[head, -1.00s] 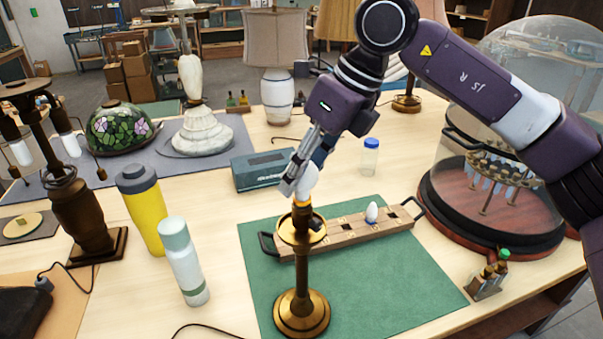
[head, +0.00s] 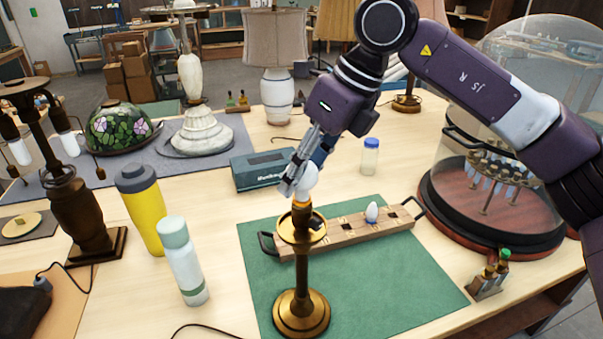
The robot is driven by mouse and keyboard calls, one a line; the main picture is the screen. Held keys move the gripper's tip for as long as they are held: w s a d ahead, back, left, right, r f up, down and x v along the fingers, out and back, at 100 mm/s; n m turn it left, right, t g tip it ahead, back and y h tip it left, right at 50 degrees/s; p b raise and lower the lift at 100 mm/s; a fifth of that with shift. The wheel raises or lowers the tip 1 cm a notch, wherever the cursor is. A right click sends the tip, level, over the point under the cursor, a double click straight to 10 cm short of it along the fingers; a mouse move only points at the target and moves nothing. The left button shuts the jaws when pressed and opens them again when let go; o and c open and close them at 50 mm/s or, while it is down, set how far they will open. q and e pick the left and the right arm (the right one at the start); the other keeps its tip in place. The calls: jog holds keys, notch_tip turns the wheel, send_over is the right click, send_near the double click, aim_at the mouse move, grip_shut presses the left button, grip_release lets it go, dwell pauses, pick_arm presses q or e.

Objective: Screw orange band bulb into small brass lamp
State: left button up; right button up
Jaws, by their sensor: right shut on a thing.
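The small brass lamp (head: 301,270) stands upright on the green mat (head: 385,292). A white bulb (head: 307,183) sits upright at the top of the lamp, over its socket. An orange band shows faintly at the bulb's base, where it meets the socket. My right gripper (head: 295,184) comes down from the upper right and is shut on this bulb, its fingers covering part of the glass. How deep the bulb sits in the socket cannot be told. My left gripper is not in view.
A wooden bulb tray (head: 345,237) with black handles lies behind the lamp and holds a white bulb with a blue band (head: 372,213). A pale bottle (head: 183,262) and a yellow tumbler (head: 143,207) stand left. A glass dome (head: 520,130) stands right.

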jog(key=shift+c, duration=1.4)
jog(key=m+t+b, duration=0.1)
jog(key=m+b, duration=0.2)
jog(key=m+t+h+b, duration=0.1)
jog(key=m+b, duration=0.2)
jog(key=shift+f, duration=0.2)
jog(key=shift+r+m+t+h+b, duration=0.15)
jog(key=shift+m+t+h+b, duration=0.2)
jog(key=shift+m+b, duration=0.4)
jog(key=shift+r+m, duration=0.1)
jog(key=shift+m, duration=0.25)
jog(key=shift+w, duration=0.1)
jog(key=shift+f+m+t+h+b, duration=0.25)
jog(key=shift+m+h+b, duration=0.3)
jog(key=shift+m+b, duration=0.55)
jog(key=m+h+b, duration=0.1)
jog(key=m, duration=0.2)
jog(key=shift+r, duration=0.1)
jog(key=m+h, duration=0.1)
jog(key=m, duration=0.1)
jog(key=shift+r+m, duration=0.15)
jog(key=shift+m, duration=0.25)
